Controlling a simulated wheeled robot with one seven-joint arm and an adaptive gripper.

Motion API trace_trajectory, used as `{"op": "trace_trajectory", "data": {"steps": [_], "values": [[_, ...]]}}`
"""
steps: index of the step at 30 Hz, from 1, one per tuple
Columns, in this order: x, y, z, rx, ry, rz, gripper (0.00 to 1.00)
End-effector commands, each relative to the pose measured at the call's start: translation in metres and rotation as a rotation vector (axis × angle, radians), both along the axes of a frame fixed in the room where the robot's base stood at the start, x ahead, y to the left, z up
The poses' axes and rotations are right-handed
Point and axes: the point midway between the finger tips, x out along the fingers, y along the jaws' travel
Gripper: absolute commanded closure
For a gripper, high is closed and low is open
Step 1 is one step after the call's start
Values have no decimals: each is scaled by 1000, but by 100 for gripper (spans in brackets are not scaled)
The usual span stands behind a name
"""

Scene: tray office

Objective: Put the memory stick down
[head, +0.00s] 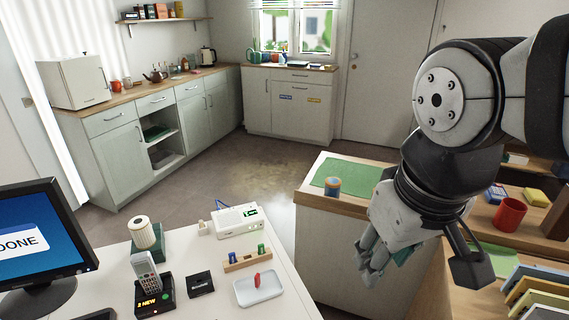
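A small red piece that looks like a memory stick (257,281) stands or leans on a white tray (268,294) on the near desk. A wooden holder (236,265) just behind the tray carries a blue and a green piece of similar size. My gripper (372,262) hangs at the right, pointing down, well right of the tray and in front of the wooden counter. Its fingertips are small and partly hidden. A teal patch (404,255) shows beside the fingers; I cannot tell whether it is held or lies behind them.
The desk carries a monitor (40,240), a phone in its dock (147,275), a black box (200,284) and a white device (238,220). The floor beyond is clear.

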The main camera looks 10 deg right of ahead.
Motion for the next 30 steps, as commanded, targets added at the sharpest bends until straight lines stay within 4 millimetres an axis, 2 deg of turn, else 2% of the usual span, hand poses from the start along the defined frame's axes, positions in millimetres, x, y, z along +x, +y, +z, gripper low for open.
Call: {"op": "trace_trajectory", "data": {"steps": [3,6,18,20,27,30], "values": [[-22,-1,-1,48,-31,-54,65],[-33,-1,-3,72,-41,-77,65],[-36,-1,-4,83,-44,-88,65],[-37,-1,0,83,-49,-87,65],[-38,-1,36,77,-110,-82,65],[-38,-1,38,77,-114,-82,65]]}}
